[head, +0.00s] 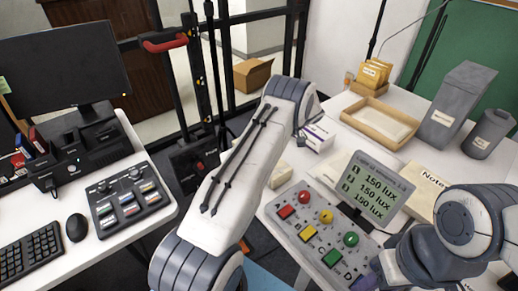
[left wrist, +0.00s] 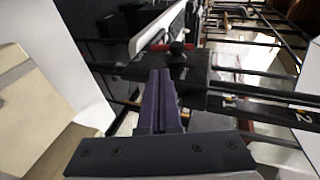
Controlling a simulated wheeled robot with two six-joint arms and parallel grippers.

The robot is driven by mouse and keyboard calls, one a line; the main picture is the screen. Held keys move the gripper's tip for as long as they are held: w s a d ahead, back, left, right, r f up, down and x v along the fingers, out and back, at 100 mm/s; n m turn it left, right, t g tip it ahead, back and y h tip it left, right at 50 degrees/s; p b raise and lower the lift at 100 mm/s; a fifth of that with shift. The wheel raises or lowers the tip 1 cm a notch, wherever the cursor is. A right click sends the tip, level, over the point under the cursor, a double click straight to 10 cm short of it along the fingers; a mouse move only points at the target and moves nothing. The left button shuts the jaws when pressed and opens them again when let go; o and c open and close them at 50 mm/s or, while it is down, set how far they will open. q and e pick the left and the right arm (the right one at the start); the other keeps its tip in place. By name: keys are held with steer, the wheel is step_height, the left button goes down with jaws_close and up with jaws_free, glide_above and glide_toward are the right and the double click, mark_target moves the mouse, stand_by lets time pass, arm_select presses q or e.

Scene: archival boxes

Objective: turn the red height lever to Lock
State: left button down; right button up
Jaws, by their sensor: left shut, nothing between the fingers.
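A red lever-like handle (head: 165,42) sticks out to the left from a black upright post (head: 197,75) in the head view. Lower down, a dark box (head: 190,160) at the post's foot carries a small red part (head: 200,166). I cannot read any Lock marking. My left gripper (left wrist: 160,75) shows in the left wrist view with its purple fingers together and empty, pointing at a dark box (left wrist: 190,65) with a black knob; contact is unclear. In the head view my left arm hides this gripper. A purple tip (head: 366,283) of my right gripper shows at the bottom; its jaws are unclear.
A left desk holds a monitor (head: 62,70), keyboard (head: 30,252), mouse (head: 76,227) and button panel (head: 130,200). The right table holds a coloured-button panel (head: 318,232), a lux display (head: 376,190), a tray (head: 380,120) and grey boxes (head: 458,100). Black rails stand behind my left arm.

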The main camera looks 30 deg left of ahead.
arm_select(q)
steer(key=shift+p+v, duration=0.3)
steer(key=shift+v, duration=1.35)
steer(key=shift+f, duration=0.1)
steer(key=s+d+r+m+t+h, duration=0.1)
steer(key=s+d+r+m+t, duration=0.2)
steer(key=d, duration=0.4)
steer(key=s+d+r+m+t+h, duration=0.1)
steer(key=d+r+m+t, duration=0.15)
steer(key=d+m, duration=0.35)
steer(key=s+d+r+m+t, duration=0.2)
steer(key=d+r+t, duration=0.15)
steer(key=d, duration=0.45)
steer(key=s+d+m+t+h, duration=0.1)
steer(key=s+d+m+h, duration=0.2)
steer(key=s, duration=0.6)
steer(key=s+d+m+t+h, duration=0.2)
steer(key=s+d+m, duration=0.4)
steer(key=s, duration=0.4)
steer(key=shift+s+r+h+p, duration=0.2)
steer(key=shift+r+h+p, duration=0.2)
steer(key=shift+h, duration=0.1)
steer(key=shift+a, duration=0.1)
